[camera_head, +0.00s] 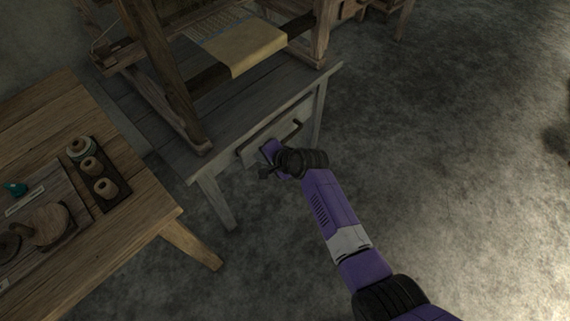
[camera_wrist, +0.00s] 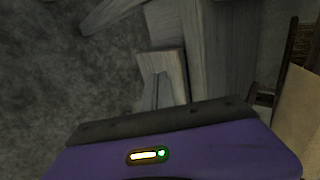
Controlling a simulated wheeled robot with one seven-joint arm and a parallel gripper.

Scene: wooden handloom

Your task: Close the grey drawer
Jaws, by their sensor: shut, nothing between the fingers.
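The grey drawer (camera_head: 266,138) is under the top of the grey wooden table, with a dark handle (camera_head: 292,130) on its front. It appears to stand a little out of the table. My gripper (camera_head: 266,155) is shut and empty, close in front of the left part of the drawer front. I cannot tell whether it touches it. My gripper hides part of the front. In the wrist view, my purple gripper housing fills the bottom, and a pale grey wooden edge (camera_wrist: 160,66), perhaps of the drawer, shows just beyond it.
The grey table (camera_head: 215,165) carries the wooden loom with a tan cloth (camera_head: 245,50). A brown wooden table (camera_head: 130,215) at left holds a dark tray of spools (camera_head: 98,170). The floor at right is clear.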

